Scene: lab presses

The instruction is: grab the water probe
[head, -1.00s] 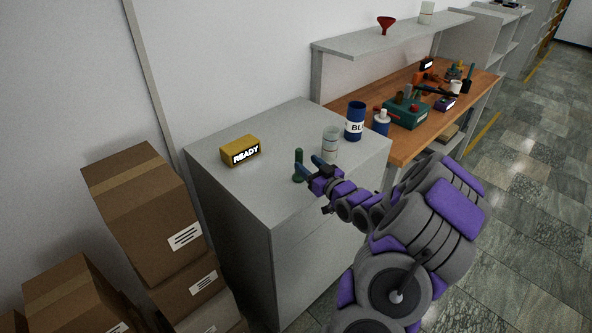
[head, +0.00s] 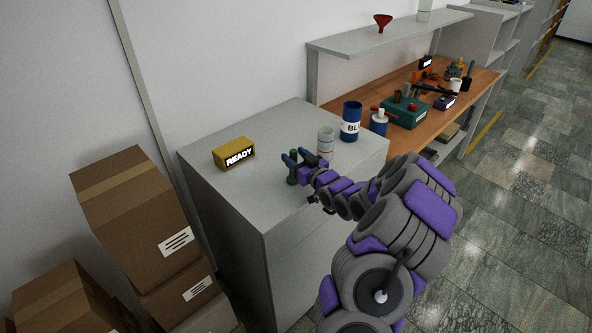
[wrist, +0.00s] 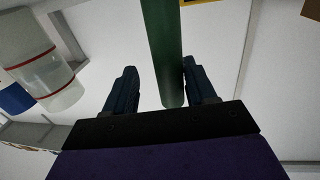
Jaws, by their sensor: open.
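A slim dark green upright rod, which I take to be the water probe (head: 292,174), stands on the grey cabinet top near its front edge. My gripper (head: 297,157) is open at the rod, and its blue fingers partly hide the rod's upper part. In the wrist view the green rod (wrist: 163,45) comes down between the two fingers of my gripper (wrist: 159,75). It lies nearer the right finger, with a clear gap to the left one. I cannot tell whether it touches the right finger.
A clear jar with red bands (head: 325,141) and a blue labelled can (head: 351,122) stand just behind the gripper. A yellow READY box (head: 234,153) sits to the left on the grey cabinet (head: 240,200). Cardboard boxes (head: 135,215) are stacked at left. A wooden bench (head: 420,135) with tools is at right.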

